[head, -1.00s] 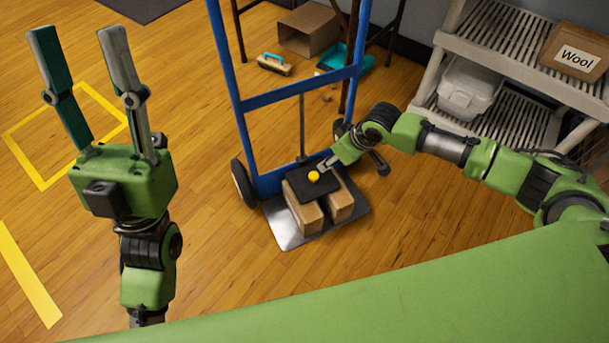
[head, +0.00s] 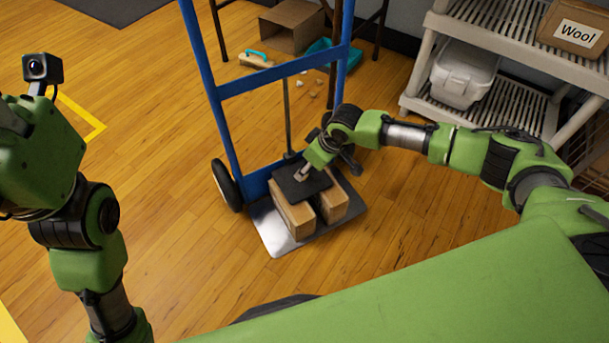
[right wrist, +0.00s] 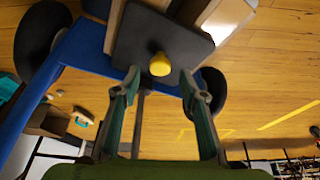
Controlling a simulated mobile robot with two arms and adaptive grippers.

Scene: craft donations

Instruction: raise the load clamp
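The load clamp is a black plate (head: 300,184) lying on two cardboard boxes on the hand truck's toe plate; it also shows in the right wrist view (right wrist: 190,40). Its yellow knob (right wrist: 160,64) is hidden behind my right gripper in the head view. My right gripper (right wrist: 160,76) is open, with a fingertip on either side of the knob and gaps between. In the head view my right gripper (head: 303,172) is low over the plate. My left gripper (head: 35,150) is at the left edge, with its fingertips out of frame.
The blue hand truck (head: 275,82) stands upright with a thin rod behind the clamp. The boxes (head: 293,212) sit on its metal toe plate (head: 270,225). A shelf with a white bin (head: 463,75) and a Wool box (head: 575,28) is at right. Open floor lies left.

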